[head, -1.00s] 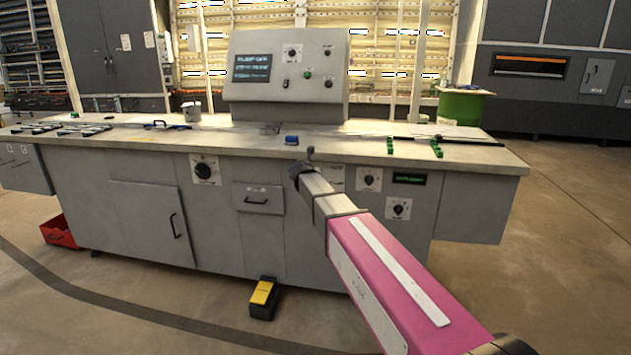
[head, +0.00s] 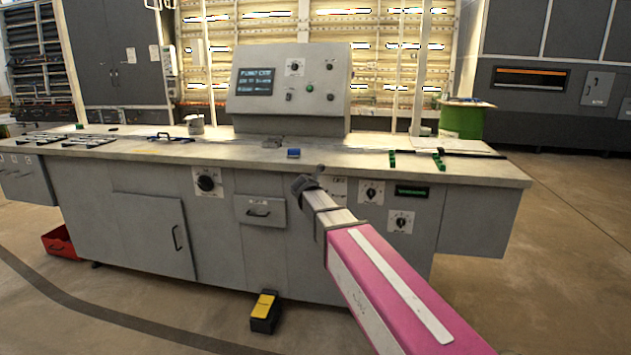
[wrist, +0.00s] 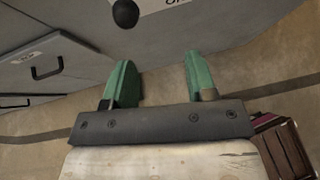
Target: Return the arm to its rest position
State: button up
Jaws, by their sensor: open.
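My arm reaches in from the lower right of the head view, with a pink link. Its far end is in front of the grey workbench (head: 150,225), near the front edge of the top. In the wrist view my gripper (wrist: 160,85) shows two green fingers held wide apart with nothing between them. A black knob (wrist: 125,13) on the bench front is beyond the fingers, at the top of the wrist view. The fingers are apart from the grey front panel. The fingers cannot be made out in the head view.
A control console (head: 291,85) stands on the bench. A blue object (head: 293,153) lies near the front edge. A yellow-black pedal (head: 264,311) and red bin (head: 60,243) are on the floor. The floor at right is open.

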jog(key=s+d+f+m+g, duration=0.5)
jog(key=s+d+f+m, duration=0.8)
jog(key=f+m, duration=0.2)
jog(key=s+d+f+m+g+y, duration=0.2)
jog(key=s+d+f+m, duration=0.1)
jog(key=s+m, duration=0.5)
jog(key=s+d+f+m+g+y, duration=0.1)
jog(key=s+d+f+m+g, duration=0.2)
jog(key=s+f+m, duration=0.3)
jog(key=shift+s+f+m+y, duration=0.3)
jog(key=shift+s+m+y, duration=0.1)
jog(key=shift+s+m, duration=1.1)
jog(key=shift+w, duration=0.1)
